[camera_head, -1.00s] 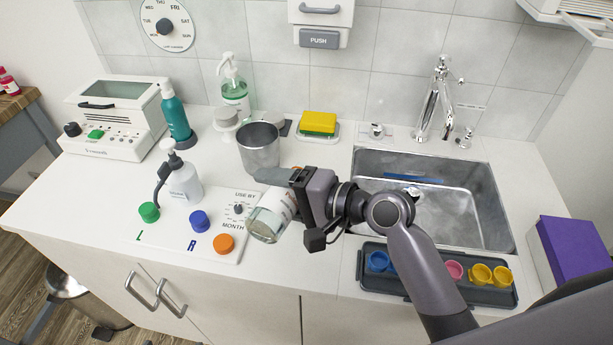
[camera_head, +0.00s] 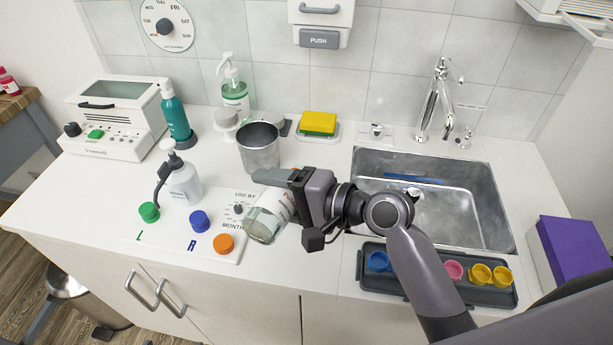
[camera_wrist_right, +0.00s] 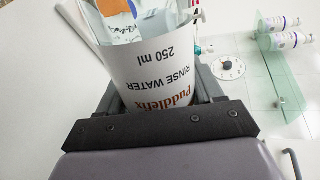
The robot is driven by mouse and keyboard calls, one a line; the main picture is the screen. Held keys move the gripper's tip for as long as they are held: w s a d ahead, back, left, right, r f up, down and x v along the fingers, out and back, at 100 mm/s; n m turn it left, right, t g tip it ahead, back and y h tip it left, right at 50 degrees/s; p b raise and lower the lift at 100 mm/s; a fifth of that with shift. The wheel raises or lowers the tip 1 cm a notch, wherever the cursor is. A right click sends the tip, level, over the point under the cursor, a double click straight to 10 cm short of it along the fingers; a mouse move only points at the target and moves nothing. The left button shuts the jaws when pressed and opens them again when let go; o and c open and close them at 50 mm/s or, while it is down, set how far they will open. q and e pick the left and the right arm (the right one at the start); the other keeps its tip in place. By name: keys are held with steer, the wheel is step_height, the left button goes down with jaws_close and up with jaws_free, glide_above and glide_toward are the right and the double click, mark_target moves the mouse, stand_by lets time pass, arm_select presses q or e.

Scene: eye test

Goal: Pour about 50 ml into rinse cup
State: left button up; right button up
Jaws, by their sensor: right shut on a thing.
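My right gripper (camera_head: 274,179) is shut on a clear bottle (camera_head: 262,222) with a white label. In the right wrist view the label of this bottle (camera_wrist_right: 160,65) reads "RINSE WATER 250 ml", upside down in the picture. In the head view the bottle looks tilted, its clear end toward the lower left. The gripper hides part of it, and I cannot tell its liquid level. A grey metal cup (camera_head: 259,153), seemingly the rinse cup, stands upright just behind the gripper, apart from the bottle. Its inside looks empty from here. My left gripper is not in view.
A white pump bottle (camera_head: 182,185) and a white panel with green, blue and orange knobs (camera_head: 224,244) lie left of the bottle. A teal bottle (camera_head: 173,110) and a yellow sponge (camera_head: 318,122) stand behind. The sink (camera_head: 470,205) and a cup tray (camera_head: 420,285) are right.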

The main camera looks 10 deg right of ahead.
steer(key=shift+s+f, duration=0.1)
steer(key=shift+f, duration=0.1)
steer(key=f+n+b, duration=0.1)
steer(key=f+n+t+b, duration=0.1)
steer(key=shift+s+a+f+n+h, duration=0.2)
steer(key=shift+n+h, duration=0.1)
steer(key=shift+h, duration=0.1)
steer(key=shift+r, duration=0.3)
steer(key=shift+s+a+f+n+t+b, duration=0.1)
steer(key=shift+f+n+t+b, duration=0.25)
steer(key=shift+b, duration=0.45)
steer(key=shift+r, duration=0.15)
stand_by(0.8)
